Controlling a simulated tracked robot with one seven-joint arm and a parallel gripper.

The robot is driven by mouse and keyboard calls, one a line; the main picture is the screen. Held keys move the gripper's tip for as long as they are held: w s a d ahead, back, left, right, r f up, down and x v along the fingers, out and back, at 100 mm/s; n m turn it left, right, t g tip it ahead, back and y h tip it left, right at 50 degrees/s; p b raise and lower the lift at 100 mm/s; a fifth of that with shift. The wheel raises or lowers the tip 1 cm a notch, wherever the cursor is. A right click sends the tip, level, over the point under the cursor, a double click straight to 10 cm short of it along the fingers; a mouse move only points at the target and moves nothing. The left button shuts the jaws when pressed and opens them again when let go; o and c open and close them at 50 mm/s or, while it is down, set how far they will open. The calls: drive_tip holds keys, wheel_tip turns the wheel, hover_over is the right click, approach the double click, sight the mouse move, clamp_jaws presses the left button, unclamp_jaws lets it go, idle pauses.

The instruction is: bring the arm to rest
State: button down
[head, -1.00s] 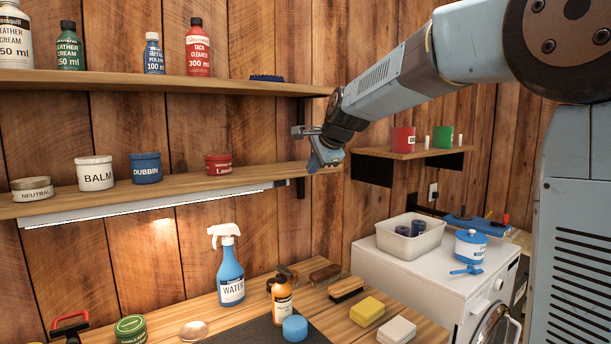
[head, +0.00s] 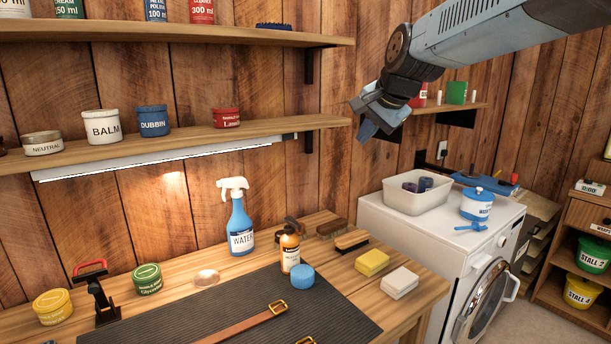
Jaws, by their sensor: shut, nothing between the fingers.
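My gripper (head: 367,119) shows at the upper middle of the head view, at the end of my blue-grey arm (head: 480,35), which reaches in from the top right. The gripper points down and to the left. It is shut and holds nothing. It hangs in the air, in front of the wooden wall and to the right of the lower shelf's end. The small wall shelf behind it is partly hidden by the gripper and wrist.
The lower shelf (head: 270,127) carries several tins. A workbench (head: 425,290) below holds a spray bottle (head: 240,228), brushes, sponges and a strap on a dark mat (head: 225,312). A white washing machine (head: 375,212) with a tub (head: 400,200) stands at right, beside a cubby with buckets.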

drive_tip(key=s+d+f+n+h, duration=0.1)
drive_tip(key=s+d+f+n, duration=0.1)
drive_tip(key=s, duration=0.6)
drive_tip(key=s+d+f+n+g+h, duration=0.1)
drive_tip(key=s+d+f+n, duration=0.2)
drive_tip(key=s+f, duration=0.3)
drive_tip(key=s+d+f+n+g+h, duration=0.1)
drive_tip(key=s+d+f+n, duration=0.2)
drive_tip(key=s, duration=0.7)
drive_tip(key=shift+s+d+f, duration=0.25)
drive_tip(key=shift+d+f, duration=0.2)
drive_tip(key=shift+d, duration=0.5)
